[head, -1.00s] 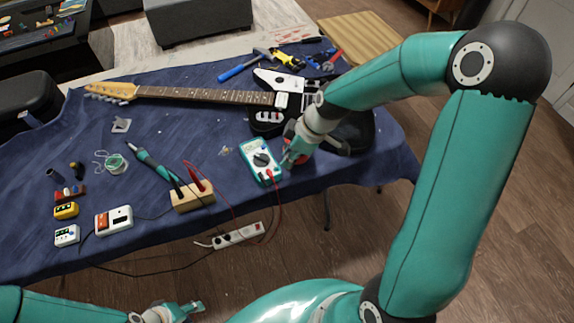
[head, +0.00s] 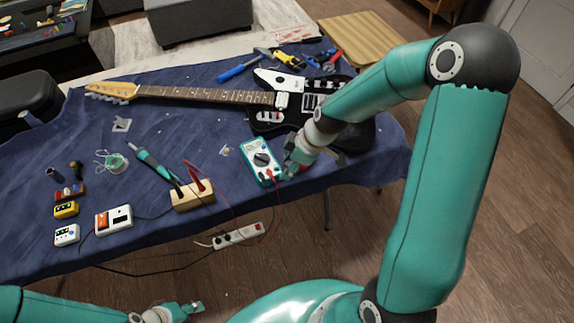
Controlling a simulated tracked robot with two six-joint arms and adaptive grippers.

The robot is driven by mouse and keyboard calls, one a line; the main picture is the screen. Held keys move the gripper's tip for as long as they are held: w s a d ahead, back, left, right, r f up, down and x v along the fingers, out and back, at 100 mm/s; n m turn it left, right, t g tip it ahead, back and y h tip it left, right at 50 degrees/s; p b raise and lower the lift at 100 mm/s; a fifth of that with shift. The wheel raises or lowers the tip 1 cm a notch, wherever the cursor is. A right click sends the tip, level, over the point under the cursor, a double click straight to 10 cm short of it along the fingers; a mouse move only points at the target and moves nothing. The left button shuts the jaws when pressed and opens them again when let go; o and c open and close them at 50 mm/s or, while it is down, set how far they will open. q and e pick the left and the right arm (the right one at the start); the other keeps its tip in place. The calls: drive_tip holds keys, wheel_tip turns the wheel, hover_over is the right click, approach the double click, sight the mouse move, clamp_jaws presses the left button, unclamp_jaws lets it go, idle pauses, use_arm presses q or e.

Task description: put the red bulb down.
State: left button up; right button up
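My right gripper (head: 291,166) is low at the near right part of the blue-covered table, beside the multimeter (head: 262,160). Its fingers are small and partly covered by its own wrist, so their opening cannot be made out. I cannot clearly make out the red bulb; it may be hidden by the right gripper and wrist. My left gripper (head: 186,309) is at the bottom of the head view, in front of the table and away from the objects on it; its finger opening is unclear.
The black guitar (head: 268,118) lies behind the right gripper, its neck pointing left. A soldering iron (head: 150,163), a wooden block (head: 193,196) with probes and several small boxes stand to the left. A power strip (head: 238,236) lies below the table's front edge.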

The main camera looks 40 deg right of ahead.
drive_tip(key=shift+r, duration=0.1)
drive_tip(key=v, duration=1.2)
drive_tip(key=shift+b, duration=0.45)
drive_tip(key=shift+a, duration=0.1)
drive_tip(key=s+a+f+m+g, duration=0.2)
drive_tip(key=s+a+f, duration=0.35)
drive_tip(key=f, duration=0.35)
drive_tip(key=s+a+f+m+g+y, duration=0.15)
drive_tip(key=s+a+f, duration=0.25)
drive_tip(key=a+f, duration=0.45)
drive_tip(key=s+a+f+m+g, duration=0.25)
drive_tip(key=s+a+f, duration=0.25)
drive_tip(key=f, duration=0.6)
drive_tip(key=w+m+t, duration=0.1)
drive_tip(key=w+m, duration=0.1)
drive_tip(key=w+m+t, duration=0.2)
drive_tip(key=m, duration=0.1)
drive_tip(key=shift+w+d+h, duration=0.2)
drive_tip(key=shift+h, duration=0.15)
